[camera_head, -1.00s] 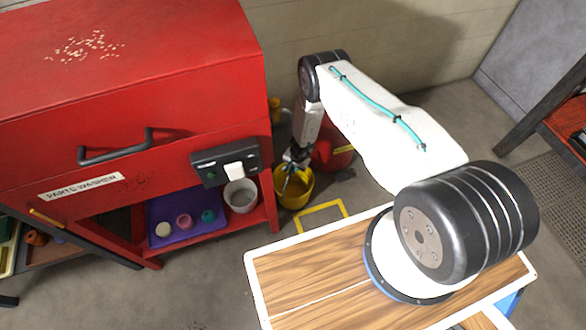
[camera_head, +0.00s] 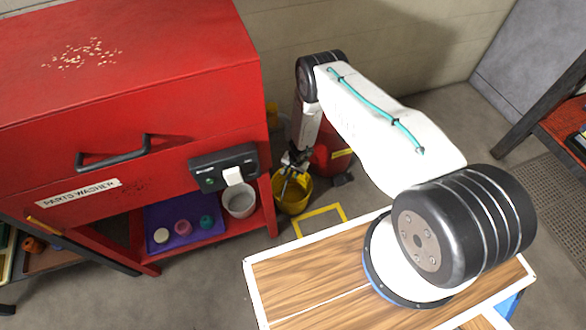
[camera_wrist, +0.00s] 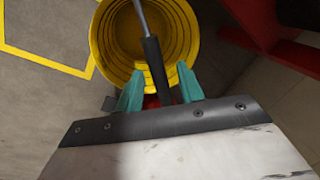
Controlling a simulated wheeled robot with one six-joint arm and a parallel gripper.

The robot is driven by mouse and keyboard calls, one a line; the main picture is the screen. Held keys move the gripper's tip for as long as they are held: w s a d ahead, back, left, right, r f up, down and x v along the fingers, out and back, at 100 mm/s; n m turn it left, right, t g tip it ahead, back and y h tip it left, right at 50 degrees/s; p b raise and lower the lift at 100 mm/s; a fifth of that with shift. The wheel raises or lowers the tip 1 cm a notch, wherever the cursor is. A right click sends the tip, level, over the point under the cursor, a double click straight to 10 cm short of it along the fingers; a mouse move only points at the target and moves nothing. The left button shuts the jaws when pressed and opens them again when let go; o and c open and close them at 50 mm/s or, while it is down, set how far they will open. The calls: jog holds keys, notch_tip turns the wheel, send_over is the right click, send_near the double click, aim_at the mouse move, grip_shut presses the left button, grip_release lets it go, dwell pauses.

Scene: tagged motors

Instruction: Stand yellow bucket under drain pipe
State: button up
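The yellow bucket (camera_head: 292,203) stands on the floor, right of the red parts washer. In the wrist view the yellow bucket (camera_wrist: 101,42) is seen from above, and a metal rod with a black grip (camera_wrist: 153,62) crosses its mouth, apparently its handle. My gripper (camera_head: 290,170) is over the bucket. In the wrist view the teal fingers of my gripper (camera_wrist: 159,80) are apart, one on each side of the black grip, with gaps showing. I cannot make out a drain pipe.
The parts washer (camera_head: 130,110) stands at left, with a grey pail (camera_head: 238,201) and a purple mat (camera_head: 170,240) on its lower shelf. A yellow taped outline (camera_head: 320,213) lies on the floor in front of the bucket. A red container (camera_head: 335,158) stands close behind it.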

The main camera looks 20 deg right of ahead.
jog(key=v, duration=0.6)
